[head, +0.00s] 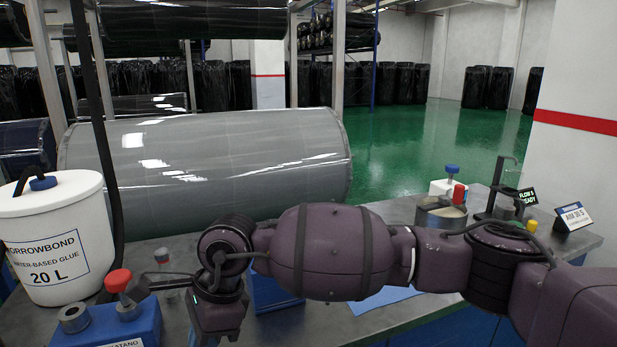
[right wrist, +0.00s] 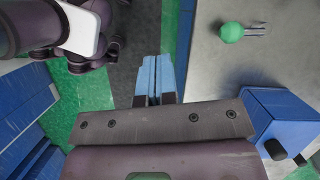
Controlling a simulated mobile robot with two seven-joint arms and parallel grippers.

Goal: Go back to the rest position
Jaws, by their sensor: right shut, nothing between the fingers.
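My right arm comes in from the right in the head view and spans the front of the grey bench (head: 400,312). Its wrist bends down at the left, and its fingertips are hidden there. In the right wrist view my right gripper (right wrist: 152,80) has its two blue fingers together, with nothing between them. The fingers point past the bench edge, over dark and green floor. My left gripper is not in either view.
A white glue bucket (head: 52,240) and a blue box with a red knob (head: 140,327) stand at left, close to my right wrist. A wrapped grey roll (head: 215,165) lies behind. In the right wrist view, a green-headed item (right wrist: 232,32) and a blue box (right wrist: 280,118) are at right.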

